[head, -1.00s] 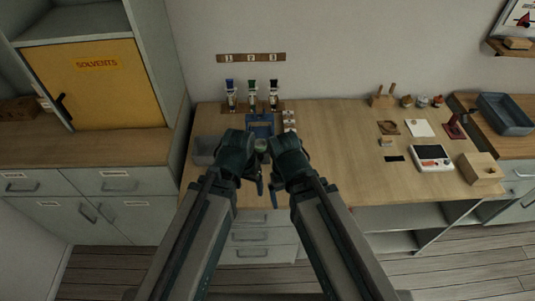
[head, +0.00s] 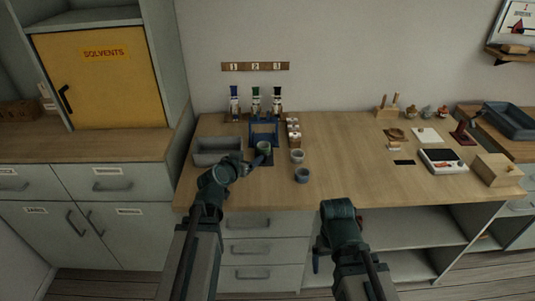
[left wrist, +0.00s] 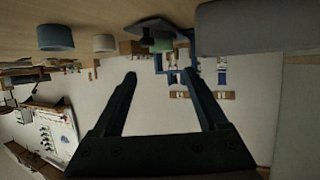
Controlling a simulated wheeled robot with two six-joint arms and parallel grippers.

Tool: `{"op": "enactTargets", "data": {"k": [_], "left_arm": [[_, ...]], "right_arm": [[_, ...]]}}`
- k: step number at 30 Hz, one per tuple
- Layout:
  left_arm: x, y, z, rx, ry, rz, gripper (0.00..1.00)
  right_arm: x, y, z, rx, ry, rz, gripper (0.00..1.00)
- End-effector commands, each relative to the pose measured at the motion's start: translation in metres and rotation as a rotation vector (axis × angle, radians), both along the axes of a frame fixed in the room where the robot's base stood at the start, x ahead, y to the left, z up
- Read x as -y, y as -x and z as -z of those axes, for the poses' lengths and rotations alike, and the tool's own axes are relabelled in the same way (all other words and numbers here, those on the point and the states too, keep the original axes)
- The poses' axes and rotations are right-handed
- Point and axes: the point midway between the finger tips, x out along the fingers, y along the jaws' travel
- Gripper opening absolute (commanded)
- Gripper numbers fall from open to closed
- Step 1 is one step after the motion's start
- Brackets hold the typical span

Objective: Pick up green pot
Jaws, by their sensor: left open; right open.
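The pot lies ahead, beyond the fingertips. My right gripper (head: 319,258) is open and empty, low in front of the bench edge.
A grey pot (head: 297,156) and a blue-grey pot (head: 302,175) stand right of the green pot. A grey bin (head: 216,147) is to its left. Three bottles (head: 255,103) stand behind. The bench's middle (head: 345,150) is clear.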

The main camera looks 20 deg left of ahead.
Motion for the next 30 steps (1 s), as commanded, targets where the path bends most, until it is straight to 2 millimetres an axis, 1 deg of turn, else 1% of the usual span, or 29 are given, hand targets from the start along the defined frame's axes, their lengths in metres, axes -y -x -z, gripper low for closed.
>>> {"op": "enactTargets", "data": {"k": [5,12,15,23,26,30], "left_arm": [[0.002,-0.020,0.010,-0.001,0.002,0.001,0.76],[0.006,-0.063,0.028,-0.002,0.000,0.002,0.76],[0.008,-0.075,0.032,-0.001,0.001,0.003,0.76],[0.009,-0.080,0.033,-0.002,0.001,0.002,0.76],[0.009,-0.088,0.035,-0.002,0.000,0.002,0.76],[0.009,-0.108,0.040,-0.002,0.001,0.002,0.76]], "right_arm": [[0.000,0.000,0.010,0.000,0.000,0.000,0.94],[0.000,0.000,0.028,0.000,0.000,0.000,0.94],[0.000,0.000,0.032,0.000,0.000,0.000,0.94],[0.000,0.000,0.032,0.000,0.000,0.000,0.94],[0.000,0.000,0.035,0.000,0.000,0.000,0.94],[0.000,0.000,0.040,0.000,0.000,0.000,0.94]]}}
